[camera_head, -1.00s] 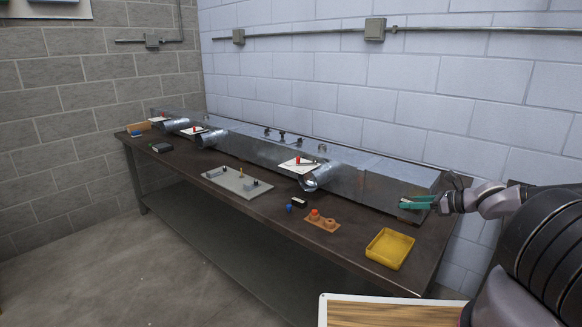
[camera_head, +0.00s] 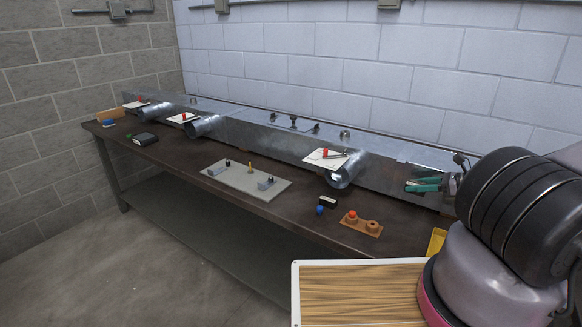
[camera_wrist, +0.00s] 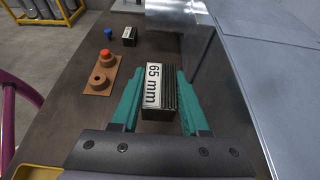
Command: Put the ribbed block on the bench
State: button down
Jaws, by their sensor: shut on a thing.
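The ribbed block (camera_wrist: 157,90) is black with ridges along one side and a white label reading "65 mm". It sits between the two teal fingers of my gripper (camera_wrist: 156,88) in the wrist view. My gripper is shut on it, over the dark bench (camera_wrist: 58,132). In the head view my gripper (camera_head: 425,185) is at the right end of the bench (camera_head: 262,212), in front of the metal duct. There the block is too small and covered to make out clearly. I cannot tell whether its underside touches the bench.
A long metal duct (camera_head: 262,140) runs along the back. An orange-brown two-post holder (camera_head: 361,225), a small black block (camera_head: 327,201), a blue piece (camera_head: 319,210) and a grey plate (camera_head: 245,182) lie on the bench. A yellow tray (camera_head: 437,241) is partly hidden by my arm.

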aim_at(408, 217)
jog(key=shift+f, duration=5)
jog(key=shift+f, duration=0.1)
jog(key=shift+c, duration=2)
grip_release()
